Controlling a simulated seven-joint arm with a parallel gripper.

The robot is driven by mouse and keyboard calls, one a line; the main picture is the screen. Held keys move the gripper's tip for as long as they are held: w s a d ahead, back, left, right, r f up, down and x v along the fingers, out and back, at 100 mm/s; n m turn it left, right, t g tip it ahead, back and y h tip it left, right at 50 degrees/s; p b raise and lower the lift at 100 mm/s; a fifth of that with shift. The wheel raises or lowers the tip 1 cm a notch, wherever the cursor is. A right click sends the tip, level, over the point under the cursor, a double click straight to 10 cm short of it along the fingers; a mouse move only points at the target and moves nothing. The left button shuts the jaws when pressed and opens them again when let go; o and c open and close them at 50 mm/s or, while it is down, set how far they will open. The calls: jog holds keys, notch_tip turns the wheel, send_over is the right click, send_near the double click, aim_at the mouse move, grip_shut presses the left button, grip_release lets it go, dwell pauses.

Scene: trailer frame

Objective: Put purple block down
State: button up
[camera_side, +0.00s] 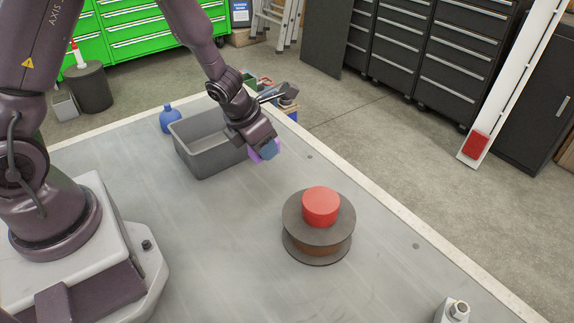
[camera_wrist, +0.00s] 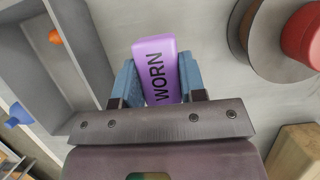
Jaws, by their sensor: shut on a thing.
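The purple block (camera_wrist: 160,66) has the word WORN on its face and sits between the two blue fingers of my gripper (camera_wrist: 157,80) in the wrist view. My gripper is shut on it. In the side view the purple block (camera_side: 254,156) shows only in part behind the blue fingers of my gripper (camera_side: 264,150). It is just right of the grey bin, near its right end. I cannot tell for sure how high the block is above the table.
The open grey bin (camera_side: 210,166) holds an orange item (camera_wrist: 55,37) in the wrist view. A spool (camera_side: 318,236) with a red cylinder (camera_side: 320,205) on top stands to the right. A blue bottle (camera_side: 170,118) stands behind the bin. The table (camera_side: 225,235) is clear in front.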

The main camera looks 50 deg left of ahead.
jog(key=shift+w+a+f, duration=0.1)
jog(key=shift+w+f, duration=0.2)
jog(key=shift+w, duration=0.45)
send_over(291, 173)
jog(key=s, duration=0.1)
jog(key=f, duration=0.6)
jog(key=shift+s, duration=0.2)
jog(key=shift+w+f, duration=0.15)
jog(key=shift+f, duration=1.4)
jog(key=shift+f, duration=0.15)
jog(key=o, duration=0.9)
